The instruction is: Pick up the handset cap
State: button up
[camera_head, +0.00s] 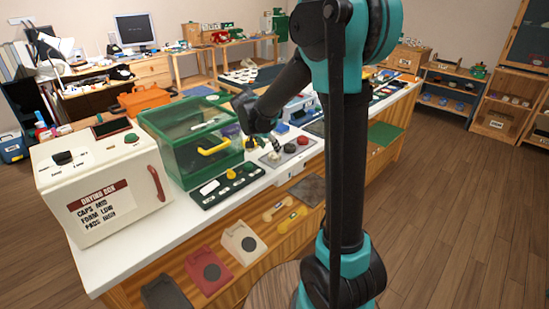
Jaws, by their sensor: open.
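My gripper (266,143) is open, small in the picture, and points down over the counter beside the green clear-lidded box. I cannot tell which piece is the handset cap. My arm covers part of the counter to the right.
The green box (160,150) with a yellow handle stands close to the gripper's left. A white drying box (100,185) stands at the counter's left end. Phone bodies and yellow handsets (290,218) sit on the lower front. Open wooden floor (450,215) lies to the right.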

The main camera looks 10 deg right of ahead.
aim_at(274, 154)
jog(key=shift+x, duration=2.7)
jog(key=shift+s, duration=0.1)
jog(key=c, duration=0.6)
jog(key=shift+r, duration=0.1)
jog(key=shift+c, duration=0.2)
